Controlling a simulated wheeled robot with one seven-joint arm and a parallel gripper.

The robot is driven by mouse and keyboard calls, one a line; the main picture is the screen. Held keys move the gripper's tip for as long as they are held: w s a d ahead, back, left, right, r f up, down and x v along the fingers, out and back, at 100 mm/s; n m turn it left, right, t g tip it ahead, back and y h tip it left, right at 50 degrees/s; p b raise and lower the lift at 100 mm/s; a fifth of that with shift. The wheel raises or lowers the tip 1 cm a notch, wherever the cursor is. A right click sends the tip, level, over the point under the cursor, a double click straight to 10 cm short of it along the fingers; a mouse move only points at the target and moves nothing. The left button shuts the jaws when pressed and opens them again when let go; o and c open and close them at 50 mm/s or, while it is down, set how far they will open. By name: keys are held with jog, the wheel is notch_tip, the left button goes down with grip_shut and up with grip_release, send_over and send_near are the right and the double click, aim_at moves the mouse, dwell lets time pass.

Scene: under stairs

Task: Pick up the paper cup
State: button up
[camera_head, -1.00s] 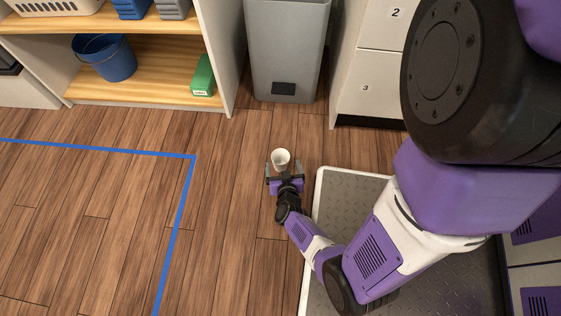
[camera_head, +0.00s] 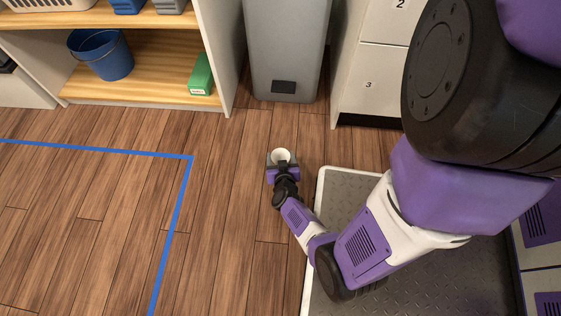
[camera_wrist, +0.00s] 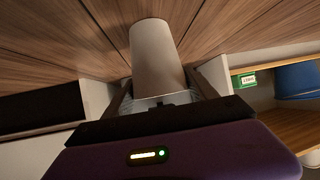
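The white paper cup (camera_head: 281,155) is above or on the wood floor in front of the grey bin, its open mouth facing up toward the head camera. My gripper (camera_head: 282,160) is around the cup, one finger on each side. In the wrist view my gripper (camera_wrist: 160,85) looks open, with the fingers close beside the cup; contact is hard to tell. The cup's lower part is hidden in the head view.
A grey bin (camera_head: 287,50) stands behind the cup. A shelf (camera_head: 140,88) with a blue bucket (camera_head: 104,55) and a green box (camera_head: 201,74) is at the left. Numbered lockers (camera_head: 372,85) stand at the right. Blue tape (camera_head: 175,215) marks the open floor.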

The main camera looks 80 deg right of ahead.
jog(key=c, duration=0.6)
jog(key=shift+c, duration=0.2)
notch_tip(320, 180, up, 20)
jog(key=p, duration=1.5)
jog(key=o, duration=0.7)
grip_shut()
